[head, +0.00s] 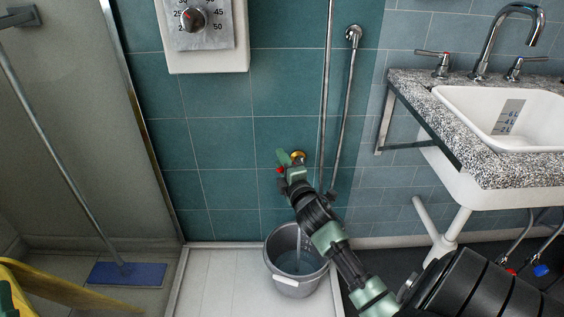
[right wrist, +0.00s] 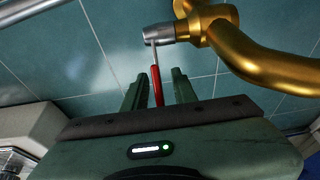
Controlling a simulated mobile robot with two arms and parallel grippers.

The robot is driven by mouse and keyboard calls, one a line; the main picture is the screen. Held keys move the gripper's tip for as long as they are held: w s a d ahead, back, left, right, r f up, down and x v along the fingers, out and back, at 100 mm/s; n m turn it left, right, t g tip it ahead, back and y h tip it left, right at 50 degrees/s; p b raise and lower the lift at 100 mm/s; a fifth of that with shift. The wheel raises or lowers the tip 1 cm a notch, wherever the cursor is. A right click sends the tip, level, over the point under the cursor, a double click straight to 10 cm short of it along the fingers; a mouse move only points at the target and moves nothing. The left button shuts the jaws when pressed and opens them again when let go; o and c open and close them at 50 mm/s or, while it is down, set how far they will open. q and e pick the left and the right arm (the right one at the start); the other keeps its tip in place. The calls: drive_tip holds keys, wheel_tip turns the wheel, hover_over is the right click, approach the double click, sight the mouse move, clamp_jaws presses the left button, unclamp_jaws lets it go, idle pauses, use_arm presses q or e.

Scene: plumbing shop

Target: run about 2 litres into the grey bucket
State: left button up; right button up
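The grey bucket (head: 274,256) stands upright on the pale shower floor below the brass tap, with water in its bottom. A thin pale vertical streak shows inside it; I cannot tell for sure whether it is a running stream. The brass tap (right wrist: 270,62) is on the tiled wall, and its red lever (right wrist: 156,88) is on a metal stem. My right gripper (right wrist: 158,88) is open, its two fingers either side of the red lever with gaps visible. In the head view my right gripper (head: 283,163) is at the tap and hides part of it. My left gripper is out of view.
A granite counter with a white basin (head: 480,100) juts out at the right. A shower control (head: 195,20) is on the wall above.

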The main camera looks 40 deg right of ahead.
clamp_jaws()
drive_tip(key=shift+f, duration=0.1)
idle(1.1)
